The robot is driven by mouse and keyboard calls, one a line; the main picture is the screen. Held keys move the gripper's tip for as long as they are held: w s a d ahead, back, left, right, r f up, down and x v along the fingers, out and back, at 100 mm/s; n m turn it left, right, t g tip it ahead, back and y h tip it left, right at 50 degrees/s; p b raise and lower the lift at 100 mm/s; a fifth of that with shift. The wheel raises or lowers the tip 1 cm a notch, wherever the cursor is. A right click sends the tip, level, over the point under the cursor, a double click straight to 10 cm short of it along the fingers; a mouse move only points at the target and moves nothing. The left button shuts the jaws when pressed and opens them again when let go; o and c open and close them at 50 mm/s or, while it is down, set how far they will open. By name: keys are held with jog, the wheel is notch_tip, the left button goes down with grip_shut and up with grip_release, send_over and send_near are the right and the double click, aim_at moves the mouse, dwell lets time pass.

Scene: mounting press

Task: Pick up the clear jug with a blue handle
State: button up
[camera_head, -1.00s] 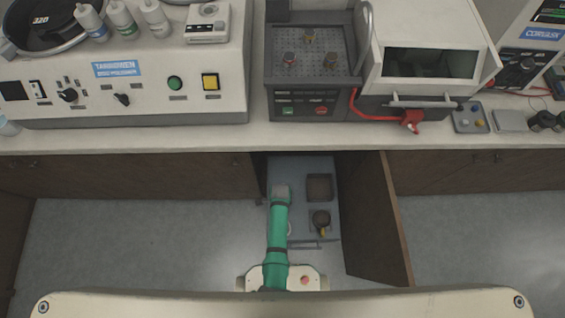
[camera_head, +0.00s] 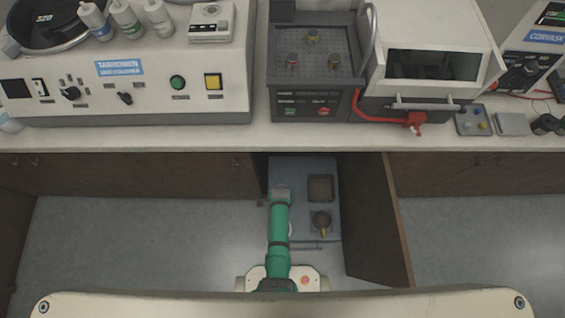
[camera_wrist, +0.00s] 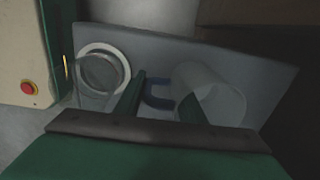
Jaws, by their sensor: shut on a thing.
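The clear jug (camera_wrist: 218,92) is a pale, see-through cylinder in the wrist view, right of centre, and looks tilted there. Its blue handle (camera_wrist: 158,93) curves out on its left side. My gripper (camera_wrist: 160,98) is shut on the blue handle, with one finger on each side of it in the picture. In the head view my green arm reaches down into the open cabinet, and its end hides the jug and my fingertips. I cannot tell whether the jug touches the shelf.
The grey shelf (camera_head: 285,170) also holds a square dark tray (camera_head: 320,188) and a dark pot with a yellow handle (camera_head: 320,220). An open cabinet door (camera_head: 380,225) stands at right, under the counter (camera_head: 200,139).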

jog(key=shift+d, duration=0.15)
jog(key=shift+r, duration=0.15)
jog(key=shift+r, duration=1.45)
jog(key=shift+w+r, duration=0.15)
jog(key=shift+r, duration=3.25)
